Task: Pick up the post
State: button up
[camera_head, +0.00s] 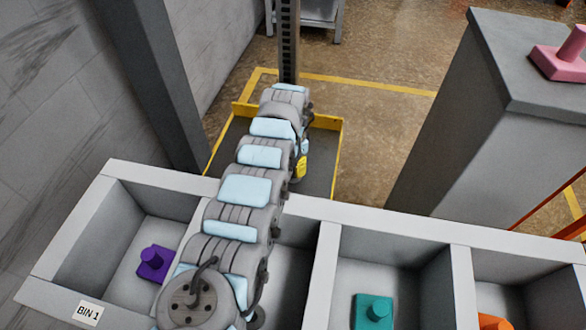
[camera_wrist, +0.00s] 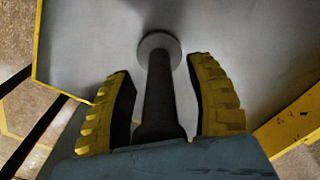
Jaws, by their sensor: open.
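The post (camera_wrist: 159,100) is a dark upright-looking rod with a lighter round disc at its far end, seen in the wrist view against a grey surface. My gripper (camera_wrist: 160,66) is open, with one yellow ribbed finger on each side of the post. Gaps show between the post and both fingers, wider near the fingertips. The near end of the post is hidden by the blue-grey gripper body. In the head view my arm hides the post; a small yellow patch beside the arm may be a finger.
A grey platform (camera_head: 324,163) with yellow edges stands by a dark mast (camera_head: 288,40). Nearer is a row of grey bins (camera_head: 330,262) holding a purple piece (camera_head: 155,262), a teal piece (camera_head: 372,311) and an orange piece (camera_head: 493,321). A pink piece (camera_head: 560,60) sits on a grey pedestal (camera_head: 440,130).

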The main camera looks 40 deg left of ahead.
grip_shut()
jog(key=shift+r, duration=0.1)
